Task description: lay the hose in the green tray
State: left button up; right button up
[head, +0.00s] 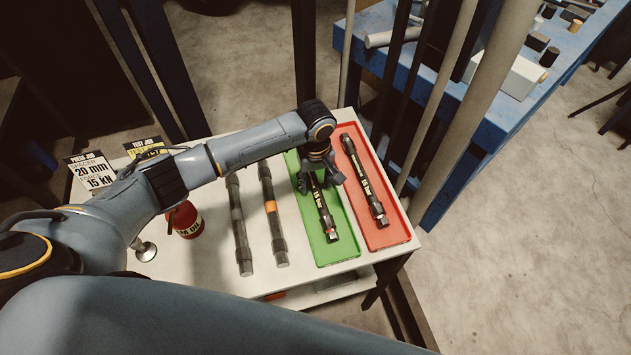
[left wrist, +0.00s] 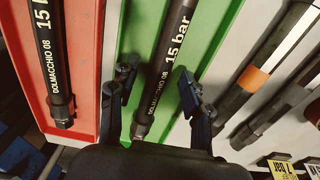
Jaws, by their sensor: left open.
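A black hose (head: 321,212) marked "15 bar" lies lengthwise in the green tray (head: 345,245). It also shows in the left wrist view (left wrist: 173,40), running between my fingers. My left gripper (head: 322,182) is over the far part of this hose, pointing down, and covers its far end in the head view. In the left wrist view the gripper (left wrist: 157,80) is open, one finger on each side of the hose, with gaps to it. I cannot tell its exact height above the hose. My right gripper is not in view.
A similar black hose (head: 365,185) lies in the red tray (head: 398,232) to the right. Two grey hoses (head: 240,228) (head: 272,220) lie on the white table (head: 205,262) to the left. A red bottle (head: 185,220) and label cards (head: 90,172) stand farther left. Upright posts (head: 460,120) rise behind the trays.

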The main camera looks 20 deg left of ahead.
pick_arm(q)
notch_tip(320, 180, up, 11)
jog(key=shift+r, duration=0.15)
dwell(0.8)
